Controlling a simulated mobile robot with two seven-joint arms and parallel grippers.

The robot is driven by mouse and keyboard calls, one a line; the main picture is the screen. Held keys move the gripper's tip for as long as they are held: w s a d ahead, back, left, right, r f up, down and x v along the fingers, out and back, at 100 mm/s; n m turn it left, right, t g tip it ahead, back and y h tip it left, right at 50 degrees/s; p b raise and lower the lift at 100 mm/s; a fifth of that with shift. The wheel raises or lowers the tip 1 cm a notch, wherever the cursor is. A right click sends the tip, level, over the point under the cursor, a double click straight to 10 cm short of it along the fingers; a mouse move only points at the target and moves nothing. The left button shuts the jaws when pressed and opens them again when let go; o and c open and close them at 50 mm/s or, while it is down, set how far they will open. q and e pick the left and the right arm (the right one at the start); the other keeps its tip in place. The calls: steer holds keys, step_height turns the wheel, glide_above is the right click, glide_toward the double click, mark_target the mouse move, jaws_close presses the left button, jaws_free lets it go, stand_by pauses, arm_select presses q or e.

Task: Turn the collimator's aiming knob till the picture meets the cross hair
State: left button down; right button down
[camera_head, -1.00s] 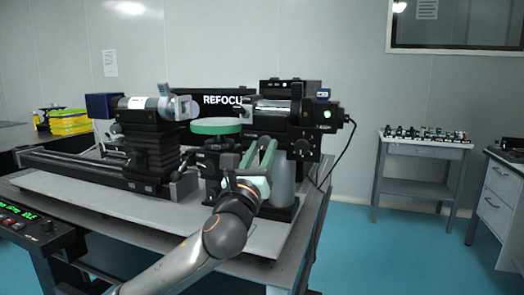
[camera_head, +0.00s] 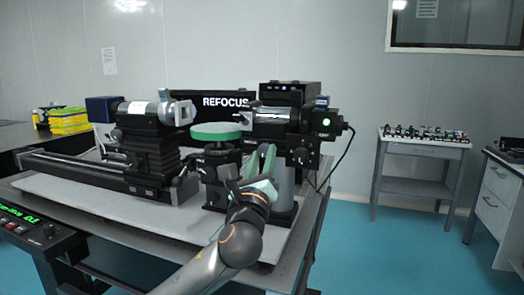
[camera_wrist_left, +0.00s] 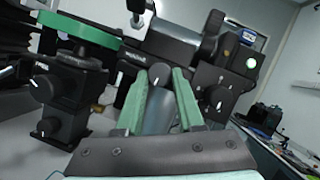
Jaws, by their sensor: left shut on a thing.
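My left gripper (camera_head: 262,160) reaches below the right-hand tube (camera_head: 271,117) of the optical bench. In the left wrist view, its two green fingers (camera_wrist_left: 160,74) are shut on a small dark knob (camera_wrist_left: 158,71) with a white mark, one finger on each side. The fingers hide this knob in the head view. A second black knob with a white pointer (camera_wrist_left: 216,96) sits just to the right. The left-hand tube (camera_head: 137,107) stands on a black stage. A dark panel reads REFOCUS (camera_head: 225,102). I cannot see a cross hair. My right gripper is not in view.
A round green-rimmed plate (camera_head: 216,132) on a black mount with knobs stands left of my fingers. A black box with a green light (camera_head: 326,122) and a cable is on the right. A control unit (camera_head: 35,225) is at the left front. The floor at right is clear.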

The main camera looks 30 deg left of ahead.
arm_select(q)
steer(key=n+p, duration=0.1)
steer(key=n, duration=0.1)
steer(key=n+g+y+p, duration=0.1)
steer(key=n, duration=0.1)
steer(key=n+g+p, duration=0.1)
steer(key=n+p, duration=0.1)
steer(key=shift+d+r+n+y, duration=0.15)
steer(key=shift+r+n+y, duration=0.15)
steer(key=shift+y, duration=0.1)
steer(key=shift+f, duration=0.1)
steer(key=shift+n, duration=0.3)
steer(key=c, duration=0.5)
jaws_free()
steer(key=shift+w+g, duration=0.1)
steer(key=shift+g, duration=0.2)
steer(key=shift+d+f, duration=0.1)
steer(key=v, duration=1.2)
steer(key=shift+s+f, duration=0.1)
steer(key=shift+s, duration=0.1)
